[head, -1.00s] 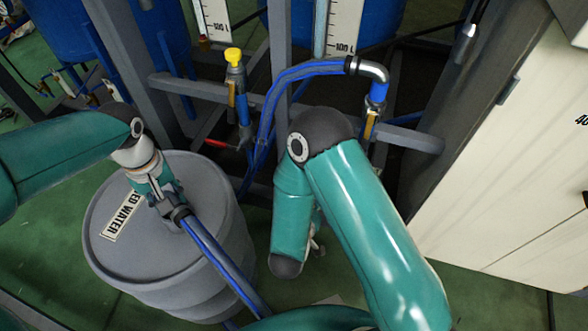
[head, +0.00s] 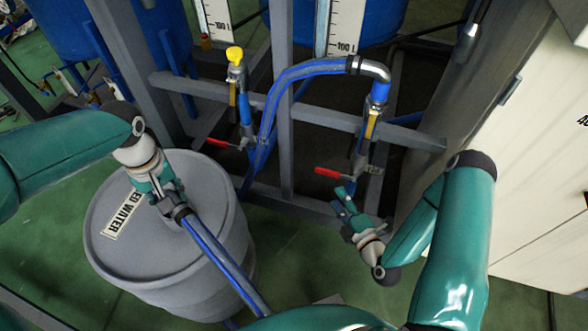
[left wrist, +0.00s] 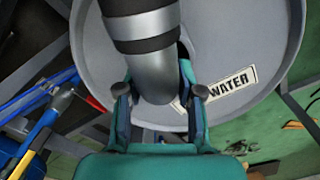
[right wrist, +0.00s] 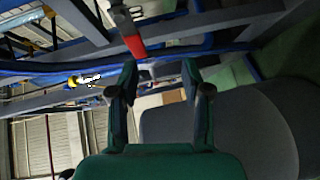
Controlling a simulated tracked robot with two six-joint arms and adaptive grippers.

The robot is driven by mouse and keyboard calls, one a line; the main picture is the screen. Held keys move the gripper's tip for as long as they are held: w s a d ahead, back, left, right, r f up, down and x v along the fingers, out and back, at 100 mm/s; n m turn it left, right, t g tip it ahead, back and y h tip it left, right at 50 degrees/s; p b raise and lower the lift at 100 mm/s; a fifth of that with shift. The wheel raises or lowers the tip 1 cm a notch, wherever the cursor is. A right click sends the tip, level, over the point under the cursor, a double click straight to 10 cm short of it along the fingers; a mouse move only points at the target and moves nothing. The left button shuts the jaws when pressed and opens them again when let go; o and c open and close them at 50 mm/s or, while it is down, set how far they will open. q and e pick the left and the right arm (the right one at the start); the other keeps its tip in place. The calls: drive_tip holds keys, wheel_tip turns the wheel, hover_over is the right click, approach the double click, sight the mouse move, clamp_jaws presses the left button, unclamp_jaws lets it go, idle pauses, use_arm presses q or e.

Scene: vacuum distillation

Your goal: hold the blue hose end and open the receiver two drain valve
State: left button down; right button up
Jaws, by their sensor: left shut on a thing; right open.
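The blue hose (head: 225,262) ends in a grey metal elbow (left wrist: 155,75), pointing down at the drum's top opening. My left gripper (head: 172,200) is shut on this end; its fingers (left wrist: 160,97) flank the elbow in the left wrist view. Two drain valves hang under the blue receivers: the left one has a red handle (head: 222,143) and yellow cap, the right one a red handle (head: 330,172) below a hose elbow. No receiver number is readable. My right gripper (head: 345,203) is open and empty just below the right handle, which shows ahead of its fingers in the right wrist view (right wrist: 133,42).
The grey drum (head: 110,255) labelled "WATER" stands under my left gripper. Grey frame bars (head: 286,100) stand around the valves. A pale cabinet (head: 520,170) borders the right side. Green floor (head: 300,260) is clear between drum and right arm.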

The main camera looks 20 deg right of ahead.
sight(328, 174)
drive_tip(key=w, duration=0.3)
drive_tip(key=w+r+n+t, duration=0.1)
drive_tip(key=w, duration=0.2)
drive_tip(key=w+r+n+y, duration=0.1)
drive_tip(key=w, duration=0.2)
drive_tip(key=shift+a+t, duration=0.2)
drive_tip(key=shift+t, duration=0.1)
drive_tip(key=shift+c, duration=0.2)
clamp_jaws()
